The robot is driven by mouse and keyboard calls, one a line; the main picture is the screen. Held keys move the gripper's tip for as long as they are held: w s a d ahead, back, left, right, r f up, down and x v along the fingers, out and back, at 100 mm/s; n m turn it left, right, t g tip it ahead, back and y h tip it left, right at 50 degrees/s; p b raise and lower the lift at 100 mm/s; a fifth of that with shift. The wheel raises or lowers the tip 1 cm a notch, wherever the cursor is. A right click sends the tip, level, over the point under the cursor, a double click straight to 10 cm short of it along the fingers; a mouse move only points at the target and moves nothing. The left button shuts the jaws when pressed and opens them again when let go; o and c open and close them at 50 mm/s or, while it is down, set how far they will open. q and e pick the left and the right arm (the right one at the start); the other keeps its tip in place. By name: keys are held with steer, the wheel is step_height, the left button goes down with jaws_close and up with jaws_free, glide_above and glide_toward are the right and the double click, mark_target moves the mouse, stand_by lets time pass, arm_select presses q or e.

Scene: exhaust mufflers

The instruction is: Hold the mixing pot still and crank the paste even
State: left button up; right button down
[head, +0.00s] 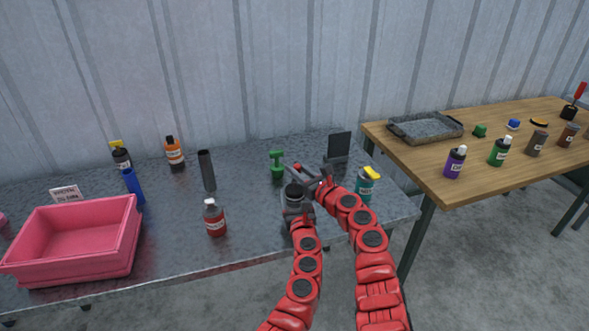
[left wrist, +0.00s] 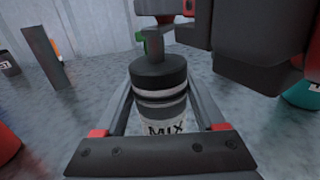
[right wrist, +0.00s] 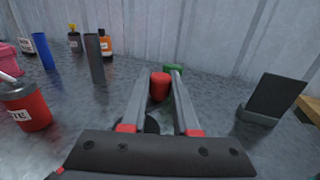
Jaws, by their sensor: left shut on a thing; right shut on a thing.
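The mixing pot (head: 294,191) stands near the front edge of the grey table. In the left wrist view the pot (left wrist: 160,78) has a dark lid, pale bands and a MIX label. My left gripper (head: 297,207) is shut around its body from the front. A dark crank post (left wrist: 155,47) rises from the lid. My right gripper (head: 306,174) is above and just behind the pot, shut on the red crank knob (right wrist: 160,86), which shows between its fingertips. The paste inside is hidden by the lid.
A red bottle (head: 215,218) stands left of the pot, a teal bottle (head: 365,186) close right. A green object (head: 277,164) and a dark upright panel (head: 339,146) stand behind. A pink bin (head: 75,241) is far left. A wooden table (head: 480,190) is at right.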

steer(key=shift+s+f+m+t+h, duration=0.2)
steer(key=shift+f+m+t+h, duration=0.1)
steer(key=shift+m+h, duration=0.3)
steer(key=shift+d+r+t+h, duration=0.15)
steer(key=shift+r+t+h, duration=0.05)
steer(key=shift+t+h, duration=0.1)
steer(key=c, duration=0.7)
jaws_free()
steer(key=shift+w, duration=0.1)
steer(key=shift+o, duration=0.2)
steer(key=v, duration=1.2)
